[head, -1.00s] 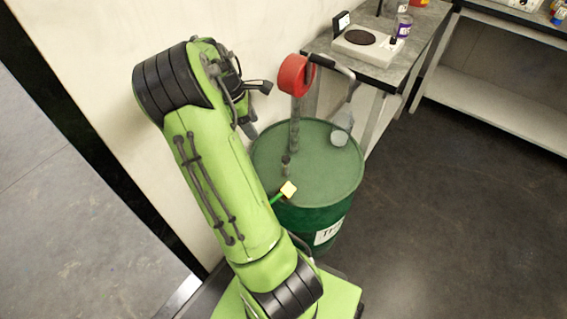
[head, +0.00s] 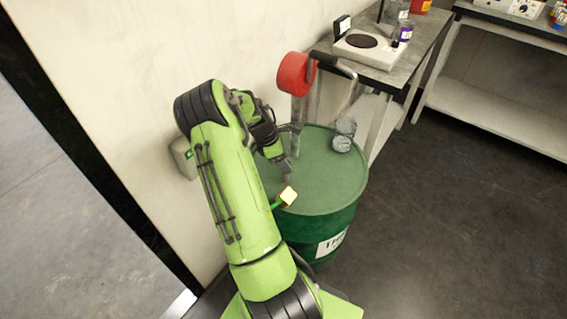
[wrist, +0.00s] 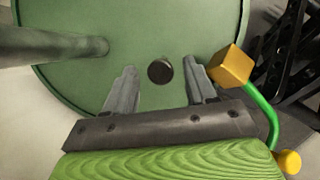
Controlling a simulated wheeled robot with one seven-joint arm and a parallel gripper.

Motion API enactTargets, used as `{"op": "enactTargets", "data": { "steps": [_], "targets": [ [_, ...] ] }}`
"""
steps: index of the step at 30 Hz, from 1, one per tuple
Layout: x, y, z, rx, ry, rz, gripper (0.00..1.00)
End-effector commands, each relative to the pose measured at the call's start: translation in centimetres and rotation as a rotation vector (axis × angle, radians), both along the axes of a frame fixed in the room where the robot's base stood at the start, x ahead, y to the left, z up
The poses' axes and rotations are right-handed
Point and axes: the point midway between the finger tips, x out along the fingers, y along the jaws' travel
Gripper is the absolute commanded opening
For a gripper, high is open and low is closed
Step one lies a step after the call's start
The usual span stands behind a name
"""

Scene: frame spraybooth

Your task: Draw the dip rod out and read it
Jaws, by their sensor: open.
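The green drum (head: 320,200) stands beside the wall, its lid (wrist: 75,75) filling much of the wrist view. The dip rod's dark round top (wrist: 160,70) shows between my fingertips in the wrist view, seen nearly end-on. My gripper (wrist: 157,68) is open, one finger on each side of that top with a gap on both sides. In the head view my gripper (head: 287,167) points down over the left part of the lid and largely hides the rod. How high the fingertips are above the rod top is hard to tell.
A grey pipe (wrist: 50,43) rises from the lid close left in the wrist view. A red reel-like part (head: 293,74) stands above it. A yellow cube (wrist: 232,66) on a green stem is right of my gripper. A bench (head: 400,75) is behind; the floor at right is clear.

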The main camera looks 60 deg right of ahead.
Motion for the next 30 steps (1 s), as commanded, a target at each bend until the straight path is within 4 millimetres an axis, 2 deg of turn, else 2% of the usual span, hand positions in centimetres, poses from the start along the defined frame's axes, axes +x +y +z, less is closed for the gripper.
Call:
{"op": "enactTargets", "data": {
  "steps": [7,18,26,30],
  "targets": [
    [0.0,0.0,-0.1,0.001,-0.001,0.001,0.56],
    [0.0,0.0,-0.1,0.001,-0.001,0.001,0.0],
    [0.0,0.0,0.1,0.001,-0.001,0.001,0.0],
    [0.0,0.0,1.2,0.0,-0.001,0.001,0.0]
  ]
}}
